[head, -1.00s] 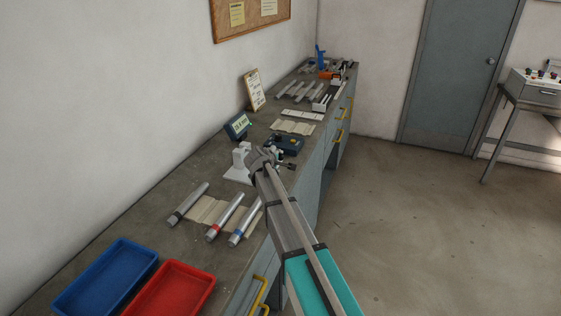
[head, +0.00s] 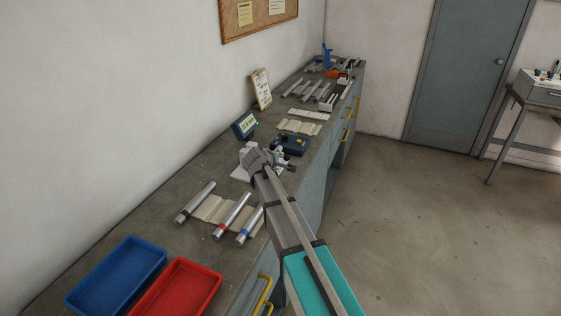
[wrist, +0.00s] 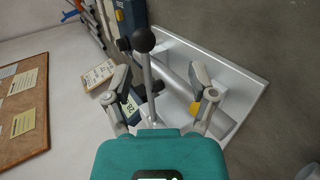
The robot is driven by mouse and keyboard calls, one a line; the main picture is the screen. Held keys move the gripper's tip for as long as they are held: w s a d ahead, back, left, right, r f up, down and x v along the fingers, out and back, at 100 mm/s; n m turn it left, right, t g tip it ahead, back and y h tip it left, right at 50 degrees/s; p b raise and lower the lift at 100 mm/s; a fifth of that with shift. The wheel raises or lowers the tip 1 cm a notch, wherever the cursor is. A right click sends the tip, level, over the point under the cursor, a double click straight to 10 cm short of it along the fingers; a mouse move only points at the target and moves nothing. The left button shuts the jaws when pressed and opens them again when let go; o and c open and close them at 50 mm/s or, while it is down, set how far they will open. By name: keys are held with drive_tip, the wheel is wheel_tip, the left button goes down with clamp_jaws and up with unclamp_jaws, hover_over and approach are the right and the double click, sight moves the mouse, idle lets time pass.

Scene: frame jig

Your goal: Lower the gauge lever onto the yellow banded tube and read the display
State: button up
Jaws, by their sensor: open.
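My gripper (head: 258,158) is over the white gauge stand (head: 237,174) on the bench and hides most of it in the head view. In the wrist view its fingers (wrist: 162,88) are open and spread apart. The metal gauge lever (wrist: 150,82), with a black ball knob (wrist: 143,40), runs up between them. No grip on it shows. A grey tube-like shape lies on the white base (wrist: 250,84); a small yellow patch (wrist: 193,108) shows near the right finger, perhaps the yellow band. The display (head: 245,124) stands behind, its digits too small to read surely.
Tubes with black, red (head: 232,216) and blue bands lie on a beige holder nearby. Blue (head: 118,277) and red (head: 178,290) trays are at the front. A dark blue box (head: 291,145) sits beyond the gauge. Open floor lies right of the bench.

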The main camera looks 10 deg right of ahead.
drive_tip(key=p+v, duration=0.4)
drive_tip(key=v, duration=0.5)
drive_tip(key=shift+a+p, duration=0.3)
drive_tip(key=shift+p, duration=0.1)
idle(0.7)
drive_tip(key=shift+w, duration=0.1)
idle(0.3)
